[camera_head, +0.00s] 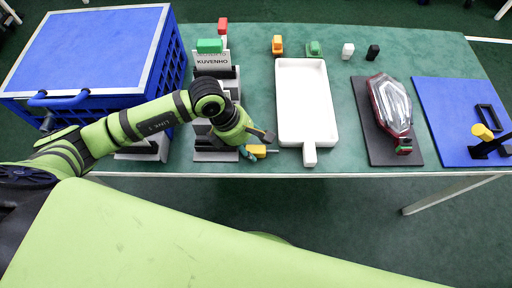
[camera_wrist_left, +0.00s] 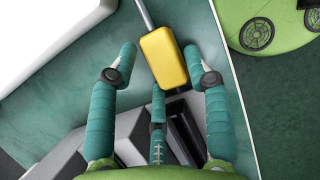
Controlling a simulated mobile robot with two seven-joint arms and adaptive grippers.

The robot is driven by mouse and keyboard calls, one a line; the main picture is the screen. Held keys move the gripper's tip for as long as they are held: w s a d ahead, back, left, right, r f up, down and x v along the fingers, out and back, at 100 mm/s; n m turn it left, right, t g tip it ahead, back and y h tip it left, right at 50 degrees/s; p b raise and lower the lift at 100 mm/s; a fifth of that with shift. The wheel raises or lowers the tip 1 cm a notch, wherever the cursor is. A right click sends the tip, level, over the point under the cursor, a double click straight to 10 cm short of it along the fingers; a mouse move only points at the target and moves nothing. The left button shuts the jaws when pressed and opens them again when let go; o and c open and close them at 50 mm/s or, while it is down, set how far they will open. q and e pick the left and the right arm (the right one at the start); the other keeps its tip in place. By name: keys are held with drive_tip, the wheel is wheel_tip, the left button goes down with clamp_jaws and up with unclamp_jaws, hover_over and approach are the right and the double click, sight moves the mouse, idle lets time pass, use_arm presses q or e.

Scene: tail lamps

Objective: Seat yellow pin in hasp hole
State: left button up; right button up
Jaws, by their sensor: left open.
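The yellow pin (camera_head: 257,149) has a block-shaped yellow handle and a thin grey shank. It lies at the table's near edge, shank pointing right in the head view. In the left wrist view the yellow handle (camera_wrist_left: 163,60) sits between the spread teal fingers, with the shank running up and away. My left gripper (camera_head: 254,143) is open around the handle; I see no clear grip contact. The blue board (camera_head: 440,110) at the right carries black fittings (camera_head: 489,147) and a yellow cylinder (camera_head: 482,132). I cannot make out a hasp hole. My right gripper is not in view.
A white tray (camera_head: 284,105) with a handle lies right of the gripper. A red-and-clear tail lamp (camera_head: 391,103) rests on a dark mat (camera_head: 376,150). A blue crate (camera_head: 88,50) stands left. Small coloured blocks line the back. Grey stands (camera_head: 213,156) are close beside the gripper.

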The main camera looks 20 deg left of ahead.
use_arm(q)
drive_tip(key=c, duration=0.8)
